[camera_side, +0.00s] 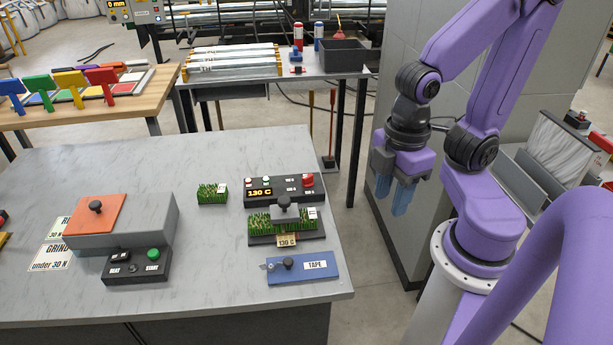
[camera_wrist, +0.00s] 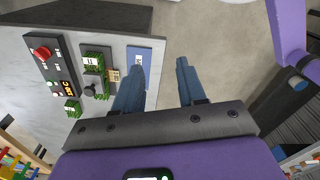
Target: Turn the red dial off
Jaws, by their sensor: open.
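The red dial (camera_side: 308,180) sits at the right end of a black control box (camera_side: 262,190) on the grey table. The box has an amber display reading "130 C" and small lights and labels. In the wrist view the red dial (camera_wrist: 42,53) shows at the upper left on the same box. I cannot tell the dial's exact setting. My gripper (camera_side: 401,200) hangs beyond the table's right edge, to the right of the dial and apart from it. Its blue fingers are spread and empty, also in the wrist view (camera_wrist: 160,85).
Turf in a press (camera_side: 285,208) stands just in front of the box, with a "130 C" tag. A blue TAPE plate (camera_side: 315,267) lies nearer the front. A loose turf piece (camera_side: 212,194) and a grey block with an orange lid (camera_side: 95,215) are to the left.

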